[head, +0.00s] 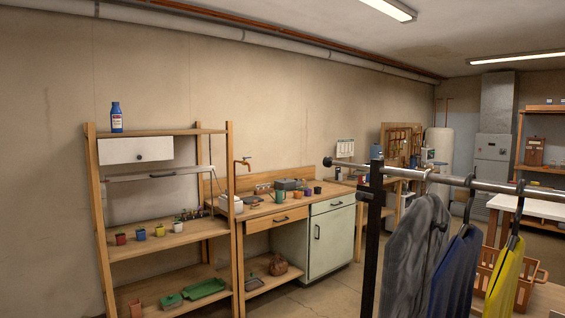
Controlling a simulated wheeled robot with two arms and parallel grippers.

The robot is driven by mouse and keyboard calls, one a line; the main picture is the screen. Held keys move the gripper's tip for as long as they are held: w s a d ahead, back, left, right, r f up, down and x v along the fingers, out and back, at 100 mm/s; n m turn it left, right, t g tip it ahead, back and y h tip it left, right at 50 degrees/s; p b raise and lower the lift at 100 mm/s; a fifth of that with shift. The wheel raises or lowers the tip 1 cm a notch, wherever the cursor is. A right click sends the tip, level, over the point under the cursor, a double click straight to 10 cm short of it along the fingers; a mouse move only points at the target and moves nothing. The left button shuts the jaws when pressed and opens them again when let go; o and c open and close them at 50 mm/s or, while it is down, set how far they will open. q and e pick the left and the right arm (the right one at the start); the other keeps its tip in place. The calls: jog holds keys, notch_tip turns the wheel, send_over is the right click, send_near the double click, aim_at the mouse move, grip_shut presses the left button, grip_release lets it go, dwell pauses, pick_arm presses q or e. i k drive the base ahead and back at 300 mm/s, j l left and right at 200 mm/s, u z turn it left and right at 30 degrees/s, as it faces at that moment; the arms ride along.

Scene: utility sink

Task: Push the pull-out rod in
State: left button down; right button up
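A metal rod (455,181) with a black end knob (328,162) runs across the right foreground. Its knob end sticks out to the left past a dark upright post (371,240). A grey garment (415,255), a blue garment (455,270) and a yellow garment (503,280) hang from it on dark hangers. From this view I cannot tell whether this is the pull-out rod or how far out it is. Neither of my grippers is in view.
A wooden shelf unit (232,200) with small colored pots and a white drawer (136,150) stands at the left. Beside it is a wooden counter with a green cabinet (330,240). An orange crate (535,272) is behind the garments. Floor shows between the counter and the post.

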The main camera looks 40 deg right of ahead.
aim_at(328, 161)
jog(key=i+z, duration=0.15)
jog(key=i, duration=0.25)
jog(key=i+j+z, duration=0.2)
jog(key=i, duration=0.2)
jog(key=i+j+z, duration=0.15)
jog(key=i, duration=0.25)
jog(key=i+j+z, duration=0.1)
jog(key=i+z, duration=0.15)
jog(key=z, duration=0.2)
jog(key=i+j+z, duration=0.2)
jog(key=z, duration=0.2)
jog(key=i+j+z, duration=0.2)
jog(key=z, duration=0.25)
jog(key=i+j+z, duration=0.15)
jog(key=j+z, duration=0.25)
jog(key=i+j+z, duration=0.1)
jog(key=j+z, duration=0.2)
jog(key=z, duration=0.15)
jog(key=j+z, duration=0.45)
jog(key=j, duration=0.2)
jog(key=k+j+z, duration=0.1)
jog(key=j+z, duration=0.3)
jog(key=j, duration=0.2)
